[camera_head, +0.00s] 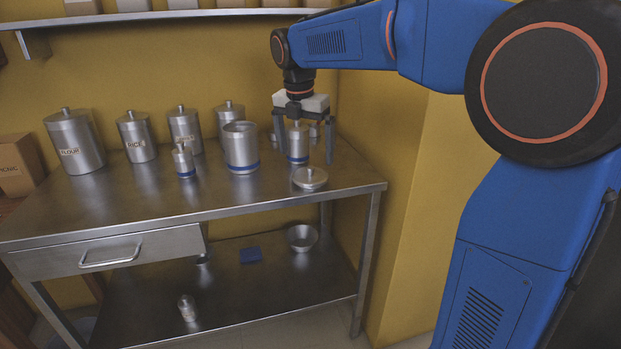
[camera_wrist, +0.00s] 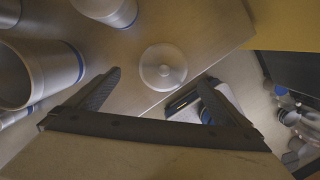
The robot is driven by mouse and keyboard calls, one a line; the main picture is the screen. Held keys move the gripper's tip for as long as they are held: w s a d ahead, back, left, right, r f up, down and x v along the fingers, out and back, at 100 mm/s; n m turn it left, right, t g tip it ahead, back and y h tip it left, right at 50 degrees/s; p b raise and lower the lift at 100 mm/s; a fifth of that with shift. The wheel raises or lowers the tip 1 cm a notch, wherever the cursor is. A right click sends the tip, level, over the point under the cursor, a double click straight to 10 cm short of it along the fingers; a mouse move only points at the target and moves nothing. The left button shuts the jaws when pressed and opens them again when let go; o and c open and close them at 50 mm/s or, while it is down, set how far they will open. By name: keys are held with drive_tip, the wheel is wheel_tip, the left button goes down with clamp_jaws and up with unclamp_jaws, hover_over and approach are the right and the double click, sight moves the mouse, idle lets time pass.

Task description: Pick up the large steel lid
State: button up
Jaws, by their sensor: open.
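The large steel lid (camera_head: 310,178) lies flat on the steel table near its front right corner, with its knob up. In the wrist view the lid (camera_wrist: 163,67) lies beyond my fingers, near the table edge. My gripper (camera_head: 304,150) is open and empty, pointing down above the table, behind the lid in the head view. The gripper's fingers (camera_wrist: 160,85) also show in the wrist view, spread wide. A steel canister with a blue band (camera_head: 298,142) shows between my fingers in the head view; I cannot tell its depth from them. An open, lidless canister (camera_head: 241,148) stands left of the lid.
Lidded canisters labelled flour (camera_head: 76,143) and rice (camera_head: 137,138) stand with others along the back of the table (camera_head: 130,198). A small blue-banded canister (camera_head: 184,161) stands left of the open one. A lower shelf (camera_head: 240,290) holds a bowl (camera_head: 302,238). The table's front is mostly clear.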

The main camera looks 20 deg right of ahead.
sight(310, 167)
drive_tip(key=shift+w+d+f, duration=0.1)
drive_tip(key=shift+d+f, duration=0.15)
drive_tip(key=shift+f, duration=0.8)
drive_tip(key=shift+w+d+f, duration=0.1)
drive_tip(key=shift+d+f, duration=0.15)
drive_tip(key=shift+f, duration=0.85)
drive_tip(key=shift+w+d+f, duration=0.1)
drive_tip(key=shift+d+f, duration=0.15)
drive_tip(key=shift+f, duration=0.8)
drive_tip(key=c, duration=1.1)
